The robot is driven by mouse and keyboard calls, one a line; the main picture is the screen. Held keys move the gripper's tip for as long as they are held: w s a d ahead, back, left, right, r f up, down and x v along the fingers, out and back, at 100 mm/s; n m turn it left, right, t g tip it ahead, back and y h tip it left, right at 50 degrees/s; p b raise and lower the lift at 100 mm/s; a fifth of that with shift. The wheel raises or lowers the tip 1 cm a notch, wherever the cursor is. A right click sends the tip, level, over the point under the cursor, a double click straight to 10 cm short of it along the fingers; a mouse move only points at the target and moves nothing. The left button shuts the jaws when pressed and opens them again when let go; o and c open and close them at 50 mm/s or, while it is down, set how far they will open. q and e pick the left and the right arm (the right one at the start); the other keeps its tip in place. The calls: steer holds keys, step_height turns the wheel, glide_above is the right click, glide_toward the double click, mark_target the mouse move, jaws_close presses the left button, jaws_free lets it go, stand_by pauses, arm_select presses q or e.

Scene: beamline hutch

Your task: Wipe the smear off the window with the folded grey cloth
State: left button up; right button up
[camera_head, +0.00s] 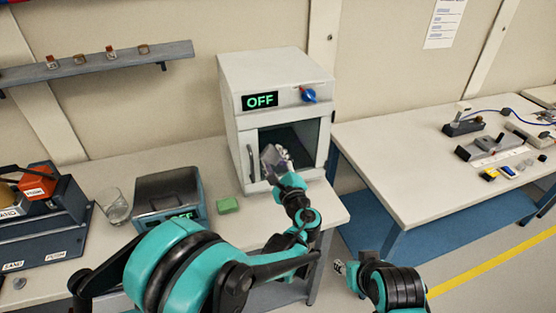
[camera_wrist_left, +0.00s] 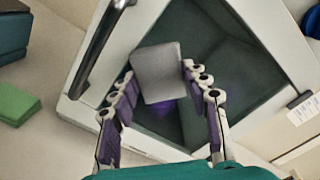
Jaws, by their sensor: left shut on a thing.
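The folded grey cloth (camera_wrist_left: 157,70) is between the fingers of my left gripper (camera_wrist_left: 160,85), which is shut on it; in the head view the gripper (camera_head: 277,161) is in front of the white cabinet's door. The dark window (camera_head: 307,134) is set in that door, and it fills much of the wrist view (camera_wrist_left: 215,65) behind the cloth. I cannot tell whether the cloth touches the glass. No smear can be made out; the cloth and fingers hide part of the pane. My right gripper (camera_head: 341,268) is low at the bottom centre, too small to read.
The white cabinet (camera_head: 270,70) shows "OFF" and has a blue knob (camera_head: 309,95) and a door handle (camera_head: 251,163). A green block (camera_head: 228,205), a grey-blue box (camera_head: 168,195) and a glass (camera_head: 115,207) stand to its left. A second table (camera_head: 390,150) is at the right.

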mark_target(308, 141)
arm_select(q)
step_height(308, 141, up, 2)
steer(key=shift+r+p, duration=0.1)
steer(key=shift+p, duration=0.5)
steer(key=shift+w+d+b, duration=0.15)
steer(key=shift+w+d, duration=0.25)
steer(key=shift+d, duration=0.9)
steer(key=shift+w+d+b, duration=0.1)
steer(key=shift+w+d, duration=0.35)
steer(key=shift+d, duration=0.9)
steer(key=shift+w+d+b, duration=0.15)
steer(key=shift+w+d, duration=0.25)
steer(key=shift+d, duration=0.9)
steer(key=shift+w+d, duration=0.35)
steer(key=shift+d, duration=0.55)
steer(key=shift+w+d, duration=0.35)
steer(key=shift+d, duration=0.55)
steer(key=shift+s, duration=0.1)
